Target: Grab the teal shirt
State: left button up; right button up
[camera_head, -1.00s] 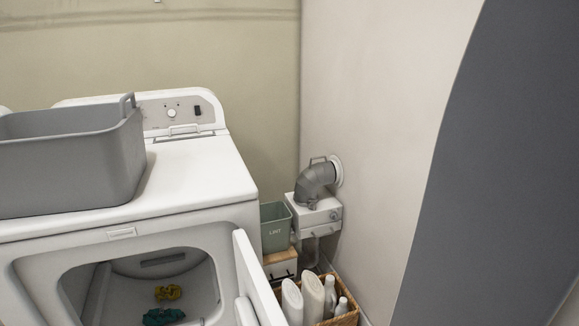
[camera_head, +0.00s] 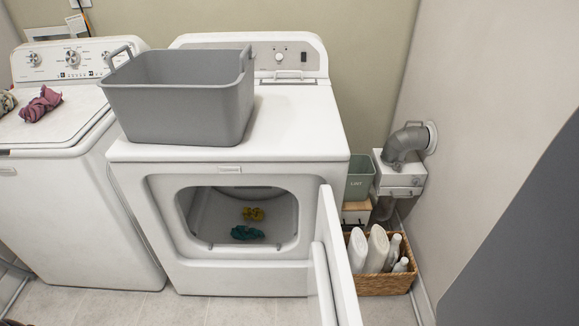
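The teal shirt (camera_head: 246,232) lies crumpled on the floor of the dryer drum, near the front of the opening. The dryer (camera_head: 236,171) is white and front-loading. Its door (camera_head: 335,262) stands open, swung out to the right side of the opening. Neither of my grippers shows in the head view.
A grey basket (camera_head: 178,115) sits on top of the dryer. A washer (camera_head: 75,200) stands to the left with a maroon cloth (camera_head: 40,104) on its lid. A wicker basket (camera_head: 382,284) of white bottles stands right of the door. The tiled floor in front is mostly clear.

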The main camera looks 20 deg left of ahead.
aim_at(241, 233)
jog(key=j+u, duration=0.2)
jog(key=j, duration=0.25)
jog(key=i+j+u, duration=0.2)
jog(key=j, duration=0.2)
jog(key=i+j+u, duration=0.7)
jog(key=k, duration=0.05)
